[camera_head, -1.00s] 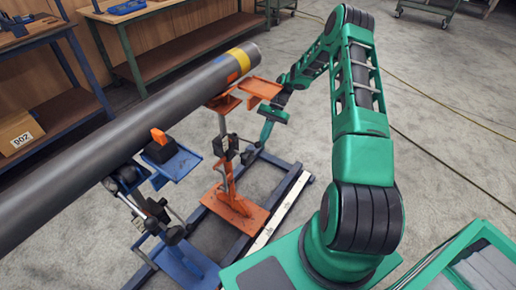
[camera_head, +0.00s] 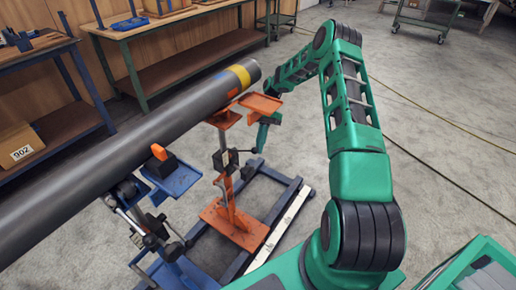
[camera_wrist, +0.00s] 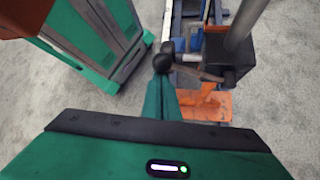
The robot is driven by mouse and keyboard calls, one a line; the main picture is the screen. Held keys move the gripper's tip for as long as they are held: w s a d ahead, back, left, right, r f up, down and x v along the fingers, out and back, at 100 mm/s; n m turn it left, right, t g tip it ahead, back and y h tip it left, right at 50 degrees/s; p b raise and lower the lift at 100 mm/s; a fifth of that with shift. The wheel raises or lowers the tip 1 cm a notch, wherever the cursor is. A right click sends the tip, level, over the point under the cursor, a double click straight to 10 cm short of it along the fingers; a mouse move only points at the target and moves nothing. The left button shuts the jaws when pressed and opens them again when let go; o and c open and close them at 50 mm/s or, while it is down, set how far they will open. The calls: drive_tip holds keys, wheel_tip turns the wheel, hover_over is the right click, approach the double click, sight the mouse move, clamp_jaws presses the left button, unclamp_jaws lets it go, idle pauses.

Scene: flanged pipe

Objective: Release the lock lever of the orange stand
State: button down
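The orange stand has a flat orange base (camera_head: 235,222), a post with a black clamp block (camera_head: 222,160), and an orange top under the pipe (camera_head: 130,135). The lock lever's dark arm (camera_head: 240,151) sticks out to the right from the block, roughly level. In the wrist view the lever ends in a black ball knob (camera_wrist: 163,61), left of the block (camera_wrist: 228,62). My gripper (camera_head: 261,143) is beside the lever's end, on the right of the stand. In the wrist view its fingers (camera_wrist: 161,88) are together, just below the knob. I cannot tell whether they touch it.
A blue stand (camera_head: 175,182) with an orange-topped black clamp supports the pipe to the left. A dark blue floor frame (camera_head: 285,200) lies under both stands.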

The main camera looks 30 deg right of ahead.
drive_tip(key=shift+w+a, duration=0.1)
drive_tip(key=w+d+r, duration=0.3)
drive_tip(key=w+d, duration=0.2)
drive_tip(key=d, duration=0.2)
drive_tip(key=shift+d+r, duration=0.15)
drive_tip(key=shift+r, duration=0.1)
idle(0.4)
idle(0.5)
